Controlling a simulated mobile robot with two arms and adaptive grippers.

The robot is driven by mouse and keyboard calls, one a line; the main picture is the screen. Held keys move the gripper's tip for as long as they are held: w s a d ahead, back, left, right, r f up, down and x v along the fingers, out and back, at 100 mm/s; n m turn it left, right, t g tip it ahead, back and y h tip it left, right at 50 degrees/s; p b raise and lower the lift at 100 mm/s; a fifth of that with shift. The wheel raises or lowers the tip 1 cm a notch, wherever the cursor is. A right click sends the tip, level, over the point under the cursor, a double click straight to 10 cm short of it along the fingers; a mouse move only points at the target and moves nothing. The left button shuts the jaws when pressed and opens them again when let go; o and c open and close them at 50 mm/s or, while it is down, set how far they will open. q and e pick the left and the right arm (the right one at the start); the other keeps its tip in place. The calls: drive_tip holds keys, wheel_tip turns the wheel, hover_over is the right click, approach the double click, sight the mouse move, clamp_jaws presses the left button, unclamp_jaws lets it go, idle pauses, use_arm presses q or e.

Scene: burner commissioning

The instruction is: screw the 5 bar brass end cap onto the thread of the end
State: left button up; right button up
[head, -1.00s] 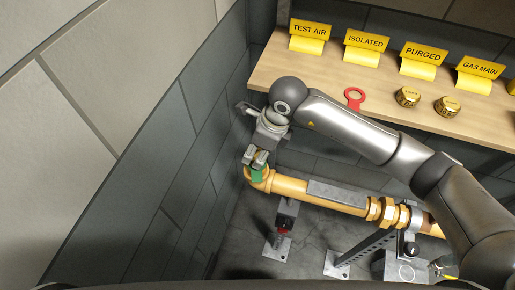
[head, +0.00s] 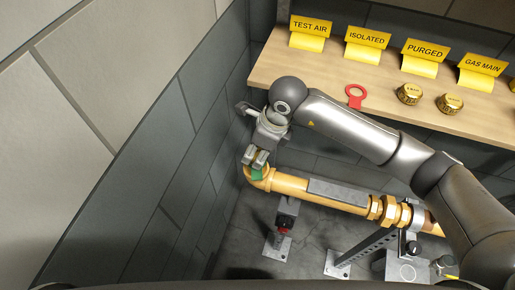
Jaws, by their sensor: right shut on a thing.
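The yellow pipe (head: 287,183) runs from the right and turns up in an elbow at its left end (head: 250,174). My right gripper (head: 256,160) points down right over this end. It is shut on a small brass-coloured piece, which looks like the brass end cap; the fingers hide most of it and its marking cannot be read. A green part (head: 258,173) shows just under the fingertips at the pipe end. Whether the cap touches or sits on the thread cannot be told. My left gripper is not in view.
The wooden shelf (head: 300,72) holds yellow signs (head: 367,45), a red ring tag (head: 356,95) and brass caps (head: 409,93) (head: 450,104). A dark wall (head: 180,165) stands close left of my gripper. A pipe stand with a red part (head: 283,228) is below.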

drive_tip(key=shift+f+b, duration=0.35)
drive_tip(key=shift+f, duration=0.1)
drive_tip(key=o, duration=1.2)
